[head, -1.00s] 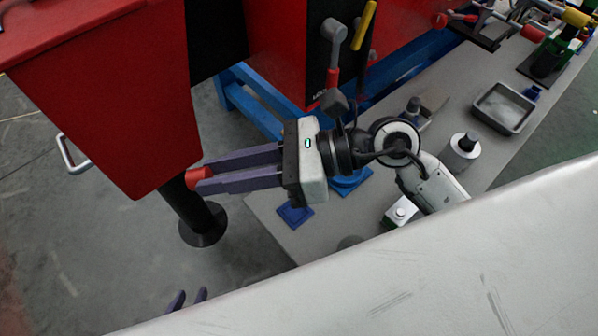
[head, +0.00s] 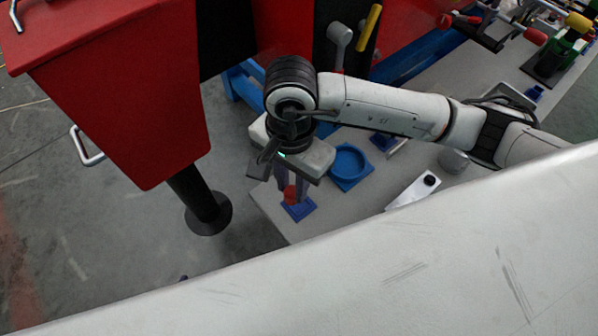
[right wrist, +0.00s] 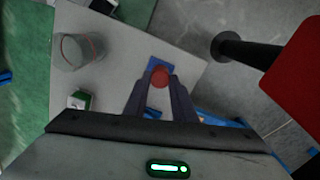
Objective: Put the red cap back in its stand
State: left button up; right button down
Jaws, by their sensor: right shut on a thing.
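The red cap (head: 290,194) is between the purple fingers of my right gripper (head: 289,192), which is shut on it and points down. In the right wrist view the red cap (right wrist: 160,78) sits at the fingertips, over the blue stand (right wrist: 152,67). In the head view the small blue stand (head: 299,211) is on the grey table directly below the cap. I cannot tell whether the cap touches the stand. Of my left gripper only a tiny purple tip (head: 183,278) shows at the lower edge; its opening is hidden.
A blue round holder (head: 351,166) stands right of the gripper on the grey table (head: 274,222). A red bin (head: 125,100) and a black post (head: 203,205) are at left. In the wrist view a clear round container (right wrist: 79,52) stands on the table's left side.

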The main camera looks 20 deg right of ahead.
jog(key=shift+w+d+r, duration=0.15)
jog(key=shift+w+d, duration=0.3)
jog(key=shift+d, duration=0.35)
notch_tip(320, 180, down, 5)
jog(key=b, duration=0.5)
jog(key=shift+r+b, duration=0.15)
jog(key=shift+b, duration=0.2)
jog(key=shift+f+b, duration=0.4)
jog(key=shift+f, duration=0.15)
